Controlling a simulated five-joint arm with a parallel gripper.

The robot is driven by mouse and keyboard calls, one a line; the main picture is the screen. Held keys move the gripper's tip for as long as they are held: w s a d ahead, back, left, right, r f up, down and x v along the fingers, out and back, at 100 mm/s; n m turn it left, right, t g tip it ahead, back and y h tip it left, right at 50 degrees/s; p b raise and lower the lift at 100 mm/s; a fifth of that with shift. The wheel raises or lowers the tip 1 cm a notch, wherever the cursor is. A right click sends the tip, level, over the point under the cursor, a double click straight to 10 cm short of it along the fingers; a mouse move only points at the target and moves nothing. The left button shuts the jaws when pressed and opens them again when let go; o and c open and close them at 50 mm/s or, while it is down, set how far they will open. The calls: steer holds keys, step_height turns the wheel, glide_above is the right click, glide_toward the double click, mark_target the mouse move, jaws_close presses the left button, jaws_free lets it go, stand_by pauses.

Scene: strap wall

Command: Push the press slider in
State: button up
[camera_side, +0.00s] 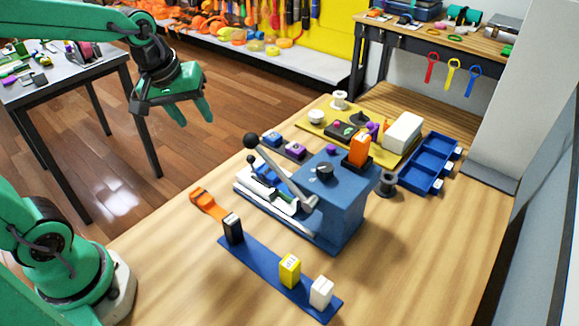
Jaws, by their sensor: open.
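The blue press (341,205) stands on the wooden table, with a long silver lever (280,175) ending in a black ball knob. On its left side a pale sliding tray (262,197), which looks like the press slider, sticks out along the base. A blue piece and a small black knob show on or beside it, partly behind the lever. How far the slider is in cannot be told. My gripper (197,121) is open and empty, high in the air to the upper left of the press, its green fingers pointing down. It touches nothing.
A blue strip (262,268) with black, yellow and white blocks lies in front of the press. An orange strap piece (204,202) lies to its left. A yellow mat (317,122) with several items and a blue compartment tray (408,178) are behind. The front right table is clear.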

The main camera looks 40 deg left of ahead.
steer(key=shift+s+d+r+m+t, duration=0.6)
steer(key=shift+s+r+m+t, duration=0.3)
steer(key=shift+s+m, duration=3.6)
steer(key=w+d+r+g, duration=0.1)
steer(key=w+d+r, duration=0.3)
steer(key=w, duration=0.3)
steer(key=w+d+r+n+g, duration=0.1)
steer(key=w+d+r, duration=0.2)
steer(key=w+r, duration=0.3)
steer(key=shift+w+d+g+h, duration=0.3)
steer(key=shift+w+d+h, duration=0.1)
steer(key=shift+w, duration=0.15)
steer(key=shift+a+f, duration=0.1)
steer(key=w+a+f+m+g, duration=0.1)
steer(key=w+a+f+m, duration=0.1)
steer(key=f+m, duration=0.3)
steer(key=w+a+f+m+g, duration=0.2)
steer(key=w+f+m, duration=0.2)
steer(key=f, duration=0.5)
steer(key=w+a+f+m+g, duration=0.2)
steer(key=w+a+f+m, duration=0.1)
steer(key=f+m, duration=0.3)
steer(key=shift+f+y, duration=0.3)
steer(key=shift+f, duration=0.15)
